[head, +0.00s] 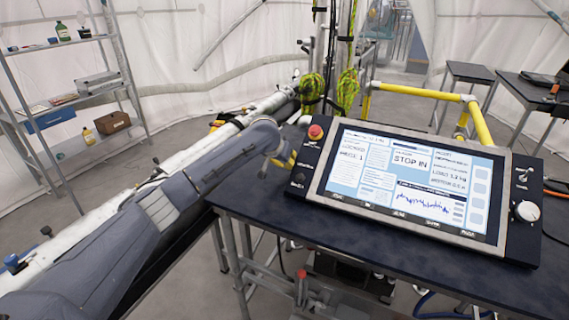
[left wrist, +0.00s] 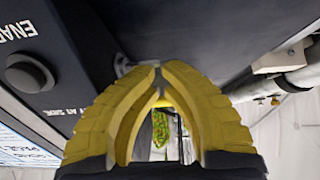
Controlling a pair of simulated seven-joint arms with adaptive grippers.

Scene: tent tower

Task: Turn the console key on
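The console (head: 520,210) stands tilted on the dark table, its screen (head: 400,180) lit and reading "STOP IN". My left gripper (head: 284,160) is at the console's left side, its yellow fingers partly hidden in the head view. In the left wrist view the fingertips (left wrist: 158,66) come together beside the console's side wall. A small grey metal piece, seemingly the key (left wrist: 123,65), sticks out from that wall and runs to the fingertips, which look closed on its end. The key's turn position cannot be made out. My right gripper is not in view.
A red button (head: 315,132) and a black button (head: 298,180) sit on the console's left strip, close to my left gripper. A white knob (head: 527,211) is on its right strip. Yellow rails (head: 420,91) stand behind. The table (head: 400,270) is clear in front.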

